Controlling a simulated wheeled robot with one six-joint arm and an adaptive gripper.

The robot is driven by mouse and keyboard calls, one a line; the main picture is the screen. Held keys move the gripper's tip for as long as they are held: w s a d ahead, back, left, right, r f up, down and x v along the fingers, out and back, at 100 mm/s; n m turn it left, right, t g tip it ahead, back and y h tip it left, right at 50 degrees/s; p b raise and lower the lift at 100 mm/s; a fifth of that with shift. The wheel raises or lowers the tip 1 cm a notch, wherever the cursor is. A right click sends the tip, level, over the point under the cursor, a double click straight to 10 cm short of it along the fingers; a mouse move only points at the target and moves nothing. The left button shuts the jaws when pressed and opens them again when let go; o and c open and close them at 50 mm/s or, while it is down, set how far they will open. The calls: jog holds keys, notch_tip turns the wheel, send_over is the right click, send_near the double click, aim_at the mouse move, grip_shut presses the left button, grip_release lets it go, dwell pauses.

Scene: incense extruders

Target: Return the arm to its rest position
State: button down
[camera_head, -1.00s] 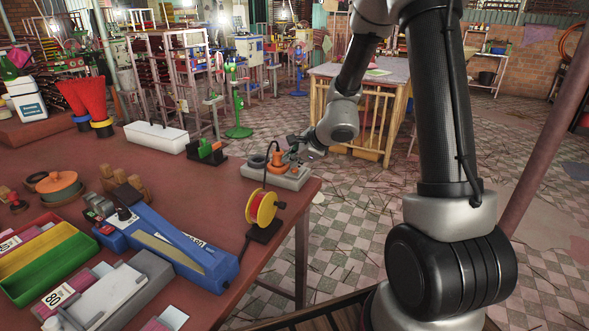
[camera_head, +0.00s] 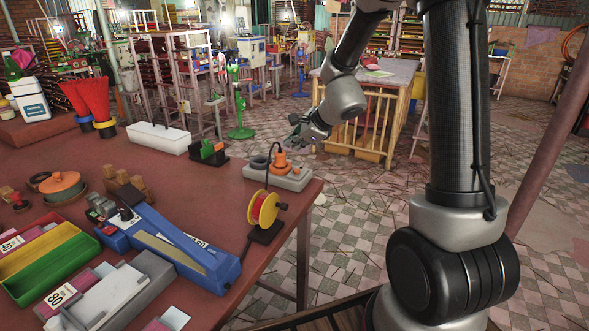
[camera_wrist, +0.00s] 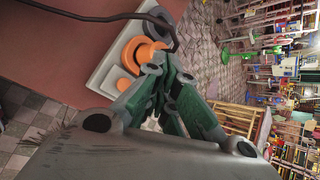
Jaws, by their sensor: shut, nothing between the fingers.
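My gripper (camera_head: 296,138) is raised just above and beyond the right end of the red-brown table (camera_head: 215,178). It is shut and holds nothing. In the wrist view the fingers (camera_wrist: 168,88) come together in front of a grey base with orange parts (camera_wrist: 122,62). In the head view that grey base with an orange knob (camera_head: 279,172) sits at the table's far right corner, below and left of my gripper. The gripper appears apart from it, with a gap between them.
A dark cable (camera_wrist: 92,14) runs from the orange part. A yellow-red spool (camera_head: 264,208) stands at the table's right edge. A blue machine (camera_head: 170,240) lies nearer. A wooden-railed stand (camera_head: 365,132) is beyond my gripper. Checkered floor is open right of the table.

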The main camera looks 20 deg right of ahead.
jog(key=s+n+g+y, duration=0.1)
jog(key=s+n+g, duration=0.4)
jog(key=s+n, duration=0.85)
jog(key=s+d+r+n+h, duration=0.1)
jog(key=s+d+r+n, duration=0.1)
jog(key=s, duration=0.5)
jog(key=s+d+r+n+h, duration=0.2)
jog(key=s+d+r+n, duration=0.1)
jog(key=s+d+r, duration=0.2)
jog(key=s+d+r+n+t+h, duration=0.1)
jog(key=s+d+r+n+h, duration=0.1)
jog(key=s+r, duration=0.3)
jog(key=s+d+n, duration=0.1)
jog(key=s, duration=0.2)
jog(key=shift+s+d+r, duration=0.2)
jog(key=shift+s+r, duration=0.05)
jog(key=shift+s, duration=0.05)
